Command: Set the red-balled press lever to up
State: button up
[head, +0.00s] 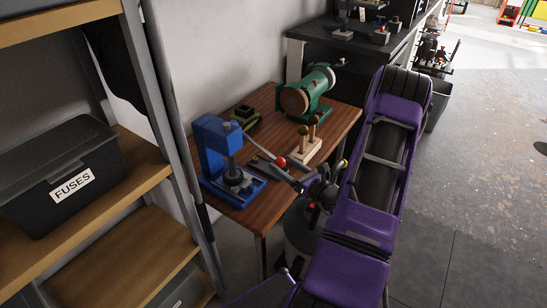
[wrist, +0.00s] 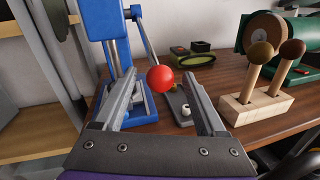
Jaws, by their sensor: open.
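The blue press (head: 214,146) stands on the left part of the wooden bench; it also shows in the wrist view (wrist: 109,32). Its thin metal lever (head: 259,146) slopes down from the press head to the right, with the red ball (head: 281,161) at its low end. In the wrist view the red ball (wrist: 160,79) appears between the fingertips of my gripper (wrist: 162,88), with space on both sides. My gripper (head: 277,168) is open and holds nothing. In the head view it is beside the ball. I cannot tell how deep the ball sits between the fingers.
A wooden block with two ball-topped sticks (head: 305,151) stands right of the lever. A green grinder (head: 318,84) and a small dark green box (head: 246,117) are farther back. A shelf with a bin labelled FUSES (head: 60,175) is at left. A wall runs behind the bench.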

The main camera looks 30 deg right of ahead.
aim_at(257, 143)
jog(key=w, duration=0.5)
jog(key=shift+a, duration=0.4)
grip_shut()
jog(key=shift+d, duration=0.1)
dwell(0.9)
